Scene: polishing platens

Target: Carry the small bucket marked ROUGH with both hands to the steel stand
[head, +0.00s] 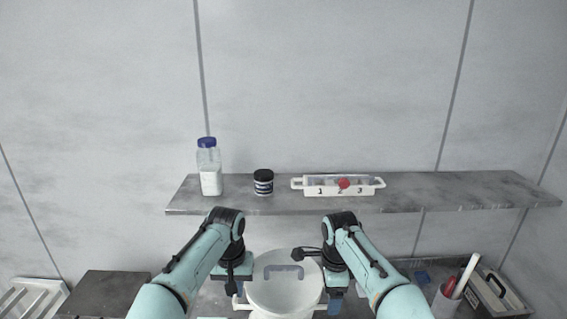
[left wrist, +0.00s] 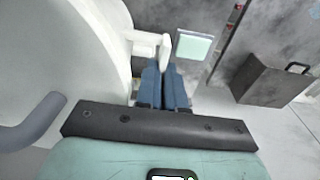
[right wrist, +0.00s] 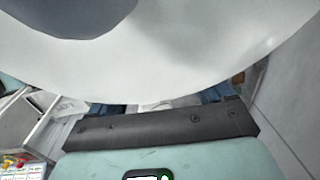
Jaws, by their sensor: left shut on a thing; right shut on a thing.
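A white round bucket (head: 284,297) with a grey handle across its top is between my two arms at the bottom middle of the head view. No ROUGH marking is readable. My left gripper (head: 238,292) is shut on its left side grip; in the left wrist view the blue fingers (left wrist: 166,82) close at the white grip (left wrist: 148,46) beside the bucket wall (left wrist: 60,60). My right gripper (head: 334,300) is shut at the bucket's right side. In the right wrist view the bucket (right wrist: 190,60) hides most of the fingers. I cannot identify the steel stand for sure.
A grey wall shelf (head: 450,190) behind holds a blue-capped bottle (head: 209,170), a black-lidded jar (head: 263,182) and a numbered white tray (head: 338,187). A dark block (head: 105,290) and white rack (head: 32,297) are left. A cup (head: 445,303) and grey box (head: 495,292) are right.

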